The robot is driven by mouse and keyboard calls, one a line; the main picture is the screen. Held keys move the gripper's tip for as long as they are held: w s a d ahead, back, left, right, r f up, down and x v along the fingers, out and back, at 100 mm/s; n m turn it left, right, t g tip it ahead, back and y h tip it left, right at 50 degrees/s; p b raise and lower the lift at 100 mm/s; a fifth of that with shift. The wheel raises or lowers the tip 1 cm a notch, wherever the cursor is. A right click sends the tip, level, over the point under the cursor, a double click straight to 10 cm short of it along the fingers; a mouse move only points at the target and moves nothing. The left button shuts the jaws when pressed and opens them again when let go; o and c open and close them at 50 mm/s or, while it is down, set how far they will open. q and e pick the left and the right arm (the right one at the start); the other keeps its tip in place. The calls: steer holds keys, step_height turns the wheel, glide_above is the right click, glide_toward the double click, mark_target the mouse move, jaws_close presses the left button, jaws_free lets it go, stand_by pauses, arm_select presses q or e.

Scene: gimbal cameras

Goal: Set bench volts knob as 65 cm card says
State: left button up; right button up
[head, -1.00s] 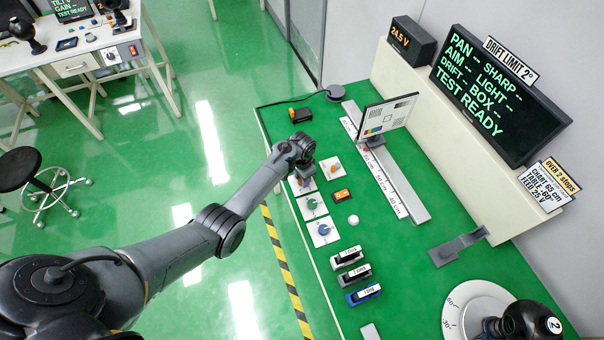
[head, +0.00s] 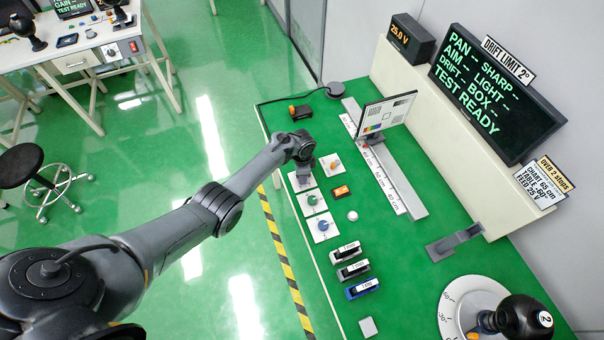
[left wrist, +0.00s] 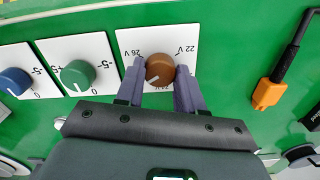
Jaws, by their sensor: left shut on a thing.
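My left gripper (head: 304,172) is over the row of white knob plates at the bench's left edge. In the left wrist view its two fingers (left wrist: 160,72) are shut on the brown volts knob (left wrist: 159,65), one on each side. The knob's white plate (left wrist: 126,42) is marked 22 V and 26 V, with another mark partly hidden. In the head view the gripper hides this knob. The volts readout (head: 400,33) shows 25.0 V. The card (head: 542,186) reads CHART 65 cm, TABLE -60°, FEED 25 V. My right gripper is not in view.
A green knob (left wrist: 81,74) and a blue knob (left wrist: 15,81) sit beside the held one. An orange plug (left wrist: 265,94) lies on its other side. The chart (head: 388,115) stands on a rail. A black ball-shaped camera (head: 520,315) is on the round table.

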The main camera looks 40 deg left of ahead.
arm_select(q)
steer(key=o, duration=1)
steer(key=shift+o, duration=0.2)
step_height(320, 180, up, 11)
steer(key=p, duration=0.4)
steer(key=shift+f, duration=0.15)
